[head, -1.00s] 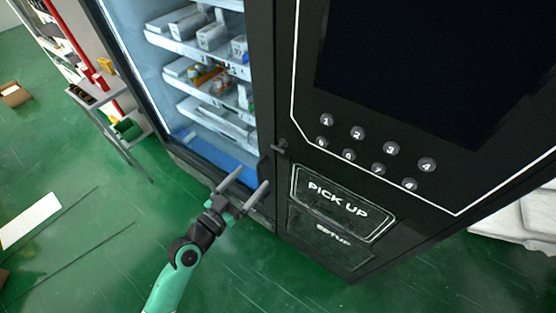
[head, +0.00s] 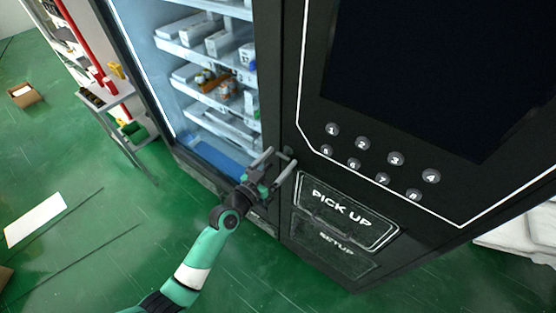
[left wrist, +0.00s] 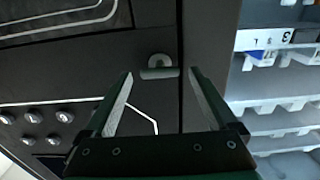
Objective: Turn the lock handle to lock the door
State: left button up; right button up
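The lock handle (head: 289,153) is a small dark knob on the black front of the vending machine, just above the pick-up panel. In the left wrist view the handle (left wrist: 159,68) is a short grey bar on a round base, lying crosswise. My left gripper (head: 283,160) is open in front of it. In the left wrist view the gripper's fingertips (left wrist: 160,73) are spread on either side of the handle, with nothing held between them. I cannot tell whether they touch it. The glass door (head: 190,75) stands left of the handle. My right gripper does not show.
The pick-up panel (head: 340,222) is right of and below the handle, with numbered buttons (head: 395,158) and a dark screen (head: 430,70) above. A shelf rack (head: 100,95) stands at the left. The green floor (head: 110,230) in front is mostly clear.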

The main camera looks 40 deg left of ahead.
pick_arm(q)
jog(key=c, duration=1.3)
jog(key=shift+n, duration=0.3)
jog(key=n, duration=0.3)
jog(key=shift+a+n, duration=0.1)
jog(key=shift+n, duration=0.2)
jog(key=n, duration=0.4)
jog(key=shift+n+p, duration=0.3)
jog(key=n, duration=0.4)
jog(key=shift+a+f+p, duration=0.1)
jog(key=shift+p, duration=0.2)
jog(key=n, duration=0.5)
jog(key=shift+f, duration=0.1)
